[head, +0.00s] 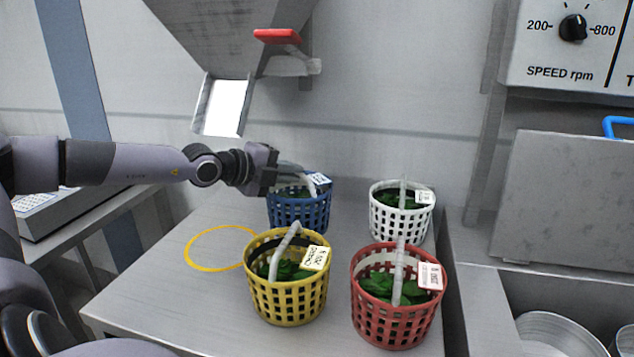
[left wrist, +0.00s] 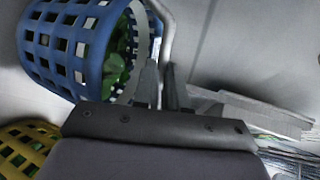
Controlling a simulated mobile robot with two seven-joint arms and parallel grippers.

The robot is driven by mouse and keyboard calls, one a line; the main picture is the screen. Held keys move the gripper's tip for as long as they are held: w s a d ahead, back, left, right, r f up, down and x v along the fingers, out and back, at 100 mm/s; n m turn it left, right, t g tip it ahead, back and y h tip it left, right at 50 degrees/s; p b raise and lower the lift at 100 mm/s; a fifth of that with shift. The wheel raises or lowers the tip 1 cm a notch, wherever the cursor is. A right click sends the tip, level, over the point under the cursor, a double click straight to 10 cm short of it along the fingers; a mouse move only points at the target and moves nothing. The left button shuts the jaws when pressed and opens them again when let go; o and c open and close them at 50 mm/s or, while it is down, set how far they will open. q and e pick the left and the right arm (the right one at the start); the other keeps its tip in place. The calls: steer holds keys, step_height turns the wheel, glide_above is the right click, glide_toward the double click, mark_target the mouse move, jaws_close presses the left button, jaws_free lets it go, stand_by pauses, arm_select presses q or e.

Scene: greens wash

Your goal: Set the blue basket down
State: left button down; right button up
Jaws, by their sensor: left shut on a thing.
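The blue basket (head: 299,212) holds green leaves and carries a small label. It is at the back of the metal table, left of the white basket. My left gripper (head: 287,180) is shut on its grey handle, at the upper left of the basket. In the left wrist view the blue basket (left wrist: 68,48) shows at the upper left, with the handle (left wrist: 167,35) running down to the closed fingers (left wrist: 162,88). I cannot tell whether its base touches the table. My right gripper is not in view.
A yellow basket (head: 290,299), a red basket (head: 393,323) and a white basket (head: 401,222) stand close by, each with leaves and an upright handle. A yellow ring (head: 190,253) marks a bare patch of the table (head: 150,290) at left. A chute (head: 222,105) hangs above.

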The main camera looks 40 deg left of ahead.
mark_target(320, 175)
arm_select(q)
steer(key=shift+f+x, duration=0.25)
steer(key=shift+x, duration=1.4)
steer(key=shift+w+a+p, duration=0.1)
steer(key=shift+w+p, duration=0.1)
steer(key=shift+p, duration=0.1)
steer(key=shift+w+p, duration=0.35)
steer(key=shift+w, duration=0.85)
steer(key=shift+w+d, duration=0.2)
steer(key=shift+w, duration=0.4)
steer(key=shift+w+d, duration=0.2)
steer(key=shift+w, duration=0.4)
steer(key=shift+s+a+f, duration=0.1)
steer(key=shift+s+f, duration=0.05)
steer(key=shift+f, duration=0.6)
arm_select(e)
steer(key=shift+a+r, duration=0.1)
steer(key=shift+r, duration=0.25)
